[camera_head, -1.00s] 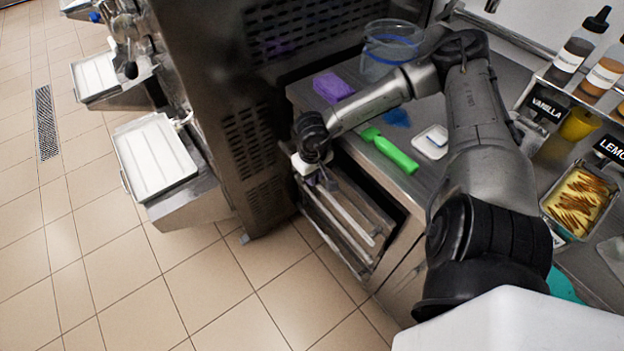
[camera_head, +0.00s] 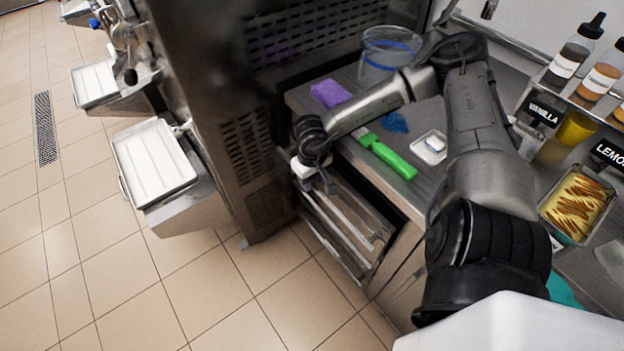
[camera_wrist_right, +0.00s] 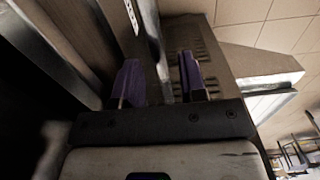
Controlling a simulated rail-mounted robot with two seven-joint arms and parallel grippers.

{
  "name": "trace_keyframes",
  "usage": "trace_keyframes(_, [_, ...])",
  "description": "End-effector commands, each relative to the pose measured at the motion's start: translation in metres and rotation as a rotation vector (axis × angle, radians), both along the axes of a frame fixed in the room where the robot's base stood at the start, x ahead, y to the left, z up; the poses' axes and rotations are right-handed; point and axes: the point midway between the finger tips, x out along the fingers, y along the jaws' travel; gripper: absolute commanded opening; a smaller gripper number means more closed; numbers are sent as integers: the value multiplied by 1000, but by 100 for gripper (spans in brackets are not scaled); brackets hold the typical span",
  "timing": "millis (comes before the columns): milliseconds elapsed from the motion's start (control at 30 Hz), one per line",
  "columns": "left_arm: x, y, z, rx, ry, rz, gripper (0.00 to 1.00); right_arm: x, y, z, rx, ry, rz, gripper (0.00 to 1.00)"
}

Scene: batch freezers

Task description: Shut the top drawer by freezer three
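The top drawer (camera_head: 345,220) is in the steel counter beside the dark freezer. Its front stands a little out from the counter, with a narrow dark opening behind it. My right gripper (camera_head: 326,184) is at the drawer's far end, near the freezer side; my wrist partly hides it in the head view. In the right wrist view, the purple fingers of my right gripper (camera_wrist_right: 158,70) stand apart. A metal strip shows between them, and I cannot tell whether they touch it. My left gripper is not in view.
On the counter lie a green-handled brush (camera_head: 388,156), a purple cloth (camera_head: 331,93), a clear tub (camera_head: 389,55) and a small white tray (camera_head: 430,147). A freezer shelf with a white tray (camera_head: 153,160) juts out at left. The tiled floor before the drawer is clear.

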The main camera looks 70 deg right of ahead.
Motion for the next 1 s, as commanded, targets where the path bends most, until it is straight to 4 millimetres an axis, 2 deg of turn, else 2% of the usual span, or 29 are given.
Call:
trace_keyframes(300, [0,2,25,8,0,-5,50,1,0,64,-2,-2,1,38])
trace_keyframes(500, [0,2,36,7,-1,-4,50,0,0,99,-2,-1,1,38])
trace_keyframes(700, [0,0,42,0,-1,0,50,0,0,121,-1,0,1,38])
trace_keyframes(1000, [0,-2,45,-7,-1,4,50,0,0,131,0,0,0,38])
